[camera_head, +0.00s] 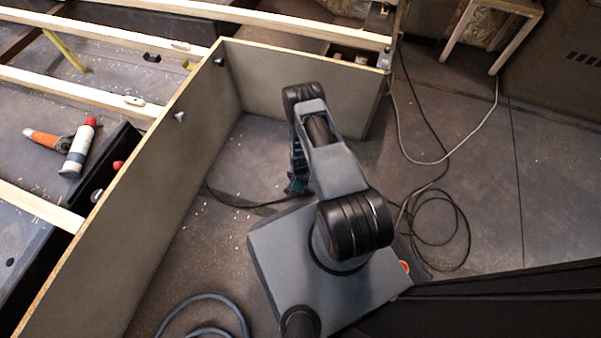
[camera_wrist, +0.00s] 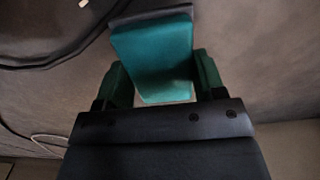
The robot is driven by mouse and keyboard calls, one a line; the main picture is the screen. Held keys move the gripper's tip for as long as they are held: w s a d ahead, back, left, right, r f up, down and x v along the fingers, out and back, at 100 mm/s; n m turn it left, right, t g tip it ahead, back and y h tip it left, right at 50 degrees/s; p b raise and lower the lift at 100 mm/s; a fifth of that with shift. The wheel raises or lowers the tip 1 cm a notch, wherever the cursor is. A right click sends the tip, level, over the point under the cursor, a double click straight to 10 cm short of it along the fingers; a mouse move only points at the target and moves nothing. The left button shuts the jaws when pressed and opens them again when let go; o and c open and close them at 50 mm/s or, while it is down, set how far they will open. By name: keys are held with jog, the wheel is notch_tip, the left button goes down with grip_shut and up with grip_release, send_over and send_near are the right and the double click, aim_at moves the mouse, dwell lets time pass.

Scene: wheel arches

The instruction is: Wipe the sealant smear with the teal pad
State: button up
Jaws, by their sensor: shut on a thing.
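The teal pad (camera_wrist: 155,60) fills the upper middle of the wrist view, with a dark strip along its far edge. My gripper (camera_wrist: 162,85) is shut on the teal pad, one finger on each side of it. In the head view my gripper (camera_head: 297,184) hangs low beside my arm, above the grey floor, and only a small bit of teal shows there. The sealant smear cannot be made out in either view.
Grey-brown panels (camera_head: 150,205) stand to the left and behind (camera_head: 300,85). Beyond the left panel are wooden slats (camera_head: 80,95), a white-and-red tube (camera_head: 79,150) and an orange tool (camera_head: 42,139). Cables (camera_head: 440,215) lie on the floor to the right; a hose (camera_head: 215,300) lies at front left.

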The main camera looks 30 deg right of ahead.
jog(key=shift+r+p, duration=1.6)
jog(key=shift+r, duration=0.95)
jog(key=shift+w, duration=0.1)
